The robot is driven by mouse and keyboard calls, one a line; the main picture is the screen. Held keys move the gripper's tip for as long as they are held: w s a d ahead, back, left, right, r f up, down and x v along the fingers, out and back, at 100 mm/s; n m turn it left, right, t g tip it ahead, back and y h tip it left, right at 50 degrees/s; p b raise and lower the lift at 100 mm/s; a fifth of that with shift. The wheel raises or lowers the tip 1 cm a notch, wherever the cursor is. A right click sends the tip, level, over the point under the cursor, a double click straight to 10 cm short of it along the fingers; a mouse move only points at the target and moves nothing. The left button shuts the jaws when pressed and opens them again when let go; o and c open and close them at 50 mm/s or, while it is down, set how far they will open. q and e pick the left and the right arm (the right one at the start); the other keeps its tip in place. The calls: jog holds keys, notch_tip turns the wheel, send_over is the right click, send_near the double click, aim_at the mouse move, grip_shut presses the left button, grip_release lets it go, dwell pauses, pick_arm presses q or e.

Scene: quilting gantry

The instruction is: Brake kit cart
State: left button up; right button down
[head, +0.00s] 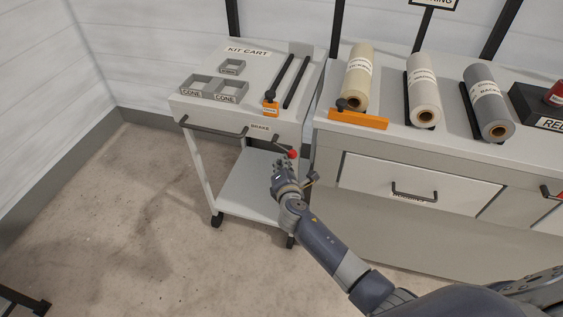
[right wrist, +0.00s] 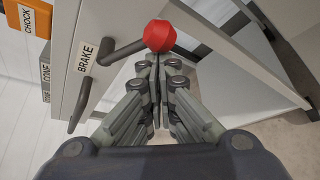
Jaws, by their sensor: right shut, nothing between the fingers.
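The kit cart (head: 190,104) stands left of the counter, with a BRAKE label (head: 260,129) on its front, also clear in the right wrist view (right wrist: 85,55). Beside the label a dark brake lever (right wrist: 122,52) sticks out and ends in a red knob (head: 292,154). The knob fills the top middle of the right wrist view (right wrist: 160,35). My right gripper (head: 281,168) is shut and empty, its fingertips (right wrist: 155,62) close to the knob; I cannot tell whether they touch it. My left gripper is not in view.
On the cart top are grey CONE trays (head: 229,98), dark rails and an orange CHOCK block (head: 270,109). The counter (head: 400,145) at right carries several fabric rolls and an orange bar (head: 358,120). The floor (head: 140,190) left of the cart is clear.

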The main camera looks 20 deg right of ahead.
aim_at(290, 152)
jog(key=r+n+g+h+p, duration=0.1)
jog(key=p, duration=0.3)
jog(key=d+r+n+g+h+p, duration=0.1)
jog(key=r+n+p, duration=0.1)
jog(key=p, duration=0.3)
jog(key=s+d+r+n+g+h+p, duration=0.1)
jog(key=n+p, duration=0.1)
jog(key=p, duration=0.3)
jog(key=shift+r, duration=0.2)
jog(key=shift+s+r+n+g+h+p, duration=0.1)
jog(key=shift+r+n+g+h+p, duration=0.45)
jog(key=shift+n+p, duration=0.35)
jog(key=shift+r+p, duration=0.1)
jog(key=shift+p, duration=0.25)
